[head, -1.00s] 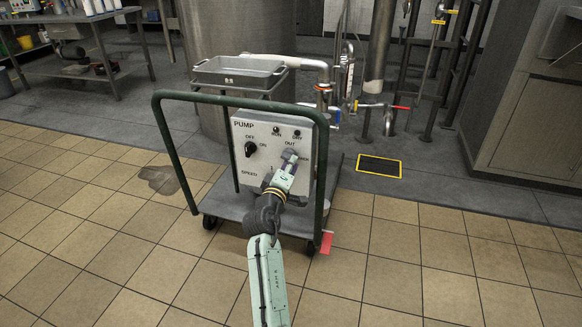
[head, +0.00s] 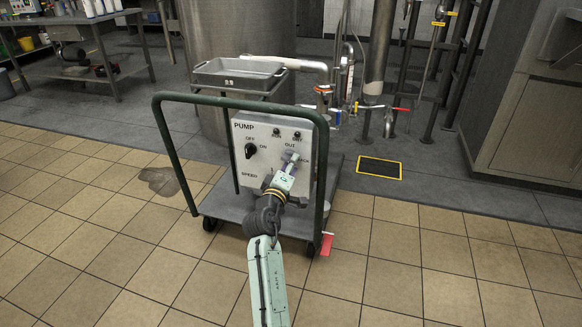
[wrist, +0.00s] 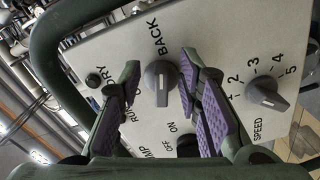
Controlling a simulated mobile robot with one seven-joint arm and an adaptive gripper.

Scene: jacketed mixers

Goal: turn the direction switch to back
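The direction switch (wrist: 161,83) is a dark grey round knob with a raised ridge on the pump panel (head: 243,172). In the wrist view, the ridge runs roughly up and down, in line with the word BACK above it; which end is the pointer is hard to tell. OUT, to the left, is partly covered by a finger. My gripper (wrist: 160,67) has its purple-padded fingers on either side of the knob, with a small gap visible at least on the left. In the head view, my gripper (head: 291,160) hides the switch.
The OFF/ON switch (head: 250,149) is left on the panel. The speed knob (wrist: 267,95) is right of my fingers in the wrist view. The cart's green handle frame (head: 160,120) arches around the panel. A grey tray (head: 240,73) stands behind. Open tiled floor lies either side.

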